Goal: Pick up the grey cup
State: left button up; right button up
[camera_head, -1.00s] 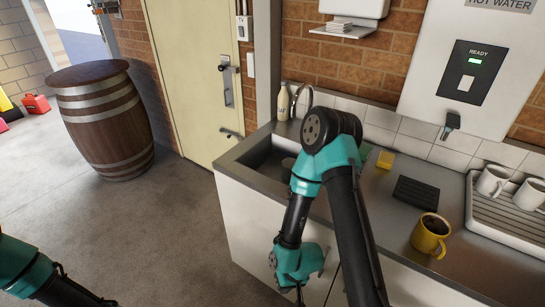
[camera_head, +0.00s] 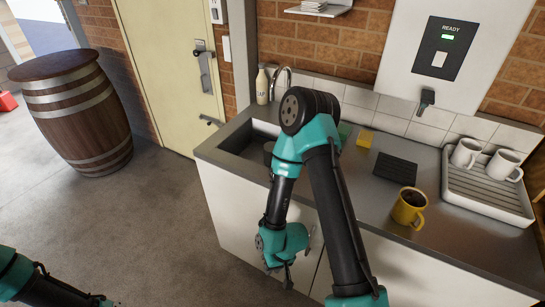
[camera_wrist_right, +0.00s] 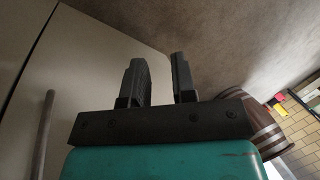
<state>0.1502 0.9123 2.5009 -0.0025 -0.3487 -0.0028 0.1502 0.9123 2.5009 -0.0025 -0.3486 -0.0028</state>
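A small grey shape (camera_head: 268,148) shows in the sink, mostly hidden behind my right arm; I cannot tell for sure that it is the grey cup. My right gripper (camera_head: 287,280) hangs low in front of the white cabinet, below the counter and away from the sink. In the right wrist view its two fingers (camera_wrist_right: 159,75) stand apart with nothing between them. Part of my left arm shows at the lower left of the head view, but its gripper is out of frame.
The counter holds a yellow mug (camera_head: 409,208) of dark liquid, a black pad (camera_head: 395,169), a yellow sponge (camera_head: 364,139) and a drainer (camera_head: 490,199) with two white mugs (camera_head: 466,152). A bottle (camera_head: 262,86) stands by the tap (camera_head: 285,78). A barrel (camera_head: 75,110) stands left; the floor between is clear.

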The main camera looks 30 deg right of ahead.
jog(key=o, duration=0.9)
jog(key=shift+w, duration=0.1)
